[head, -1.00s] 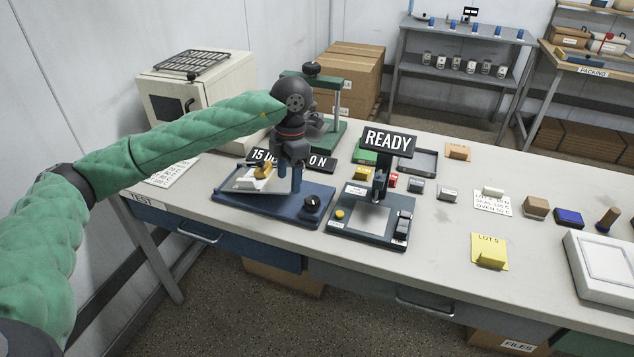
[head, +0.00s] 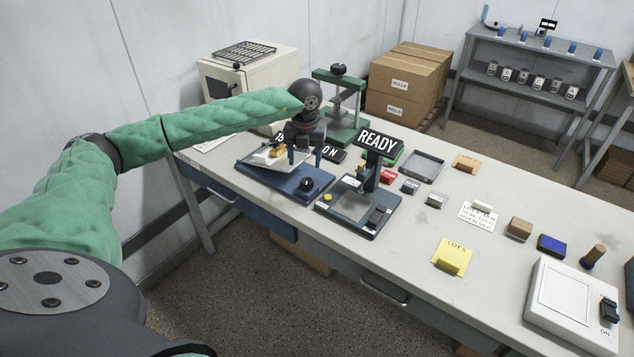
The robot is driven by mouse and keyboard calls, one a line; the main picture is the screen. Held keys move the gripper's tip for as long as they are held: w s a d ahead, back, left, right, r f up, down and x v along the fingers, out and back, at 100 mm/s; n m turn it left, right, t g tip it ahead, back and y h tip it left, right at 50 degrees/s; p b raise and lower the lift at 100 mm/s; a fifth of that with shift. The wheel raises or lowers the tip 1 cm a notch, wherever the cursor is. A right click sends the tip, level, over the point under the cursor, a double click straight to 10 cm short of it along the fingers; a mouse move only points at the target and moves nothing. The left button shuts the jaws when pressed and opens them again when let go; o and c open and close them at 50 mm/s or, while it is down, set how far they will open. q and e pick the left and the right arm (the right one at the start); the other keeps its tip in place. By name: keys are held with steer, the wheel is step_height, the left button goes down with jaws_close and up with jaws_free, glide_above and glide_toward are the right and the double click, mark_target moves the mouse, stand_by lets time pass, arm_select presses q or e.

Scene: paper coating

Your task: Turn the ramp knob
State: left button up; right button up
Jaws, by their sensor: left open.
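The ramp knob (head: 307,184) is a round black knob on the front right of a dark blue device (head: 268,178) on the bench. A pale plate (head: 250,158) with a yellow piece (head: 278,151) sits on the device, left of the knob. My left gripper (head: 304,160) points down over the device, above and slightly behind the knob in the picture. Its two fingers are apart and nothing shows between them. The knob's top is visible and looks clear of the fingers. My right gripper is out of view.
A stand with a READY sign (head: 378,143) is close to the right of the device. A green press (head: 345,120) and a cream oven (head: 222,85) are behind. Another dark sign (head: 332,154) is partly hidden by the gripper. Bare bench lies around the yellow LOT 5 card (head: 452,256).

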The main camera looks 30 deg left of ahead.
mark_target(307, 180)
arm_select(q)
steer(key=shift+w+d+n, duration=0.15)
steer(key=shift+n, duration=0.35)
steer(key=shift+w+a+f+n, duration=0.15)
steer(key=shift+w+a+n, duration=0.1)
steer(key=shift+n, duration=0.45)
steer(key=shift+d+n, duration=0.1)
steer(key=shift+n, duration=0.2)
steer(key=shift+s+d+f+p, duration=0.1)
steer(key=shift+d+f+p, duration=0.05)
steer(key=shift+f+p, duration=1.45)
steer(key=shift+f, duration=2.3)
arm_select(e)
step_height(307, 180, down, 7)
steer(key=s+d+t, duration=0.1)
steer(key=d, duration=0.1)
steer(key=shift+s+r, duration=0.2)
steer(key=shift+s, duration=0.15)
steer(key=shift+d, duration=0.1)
arm_select(q)
steer(key=c, duration=1)
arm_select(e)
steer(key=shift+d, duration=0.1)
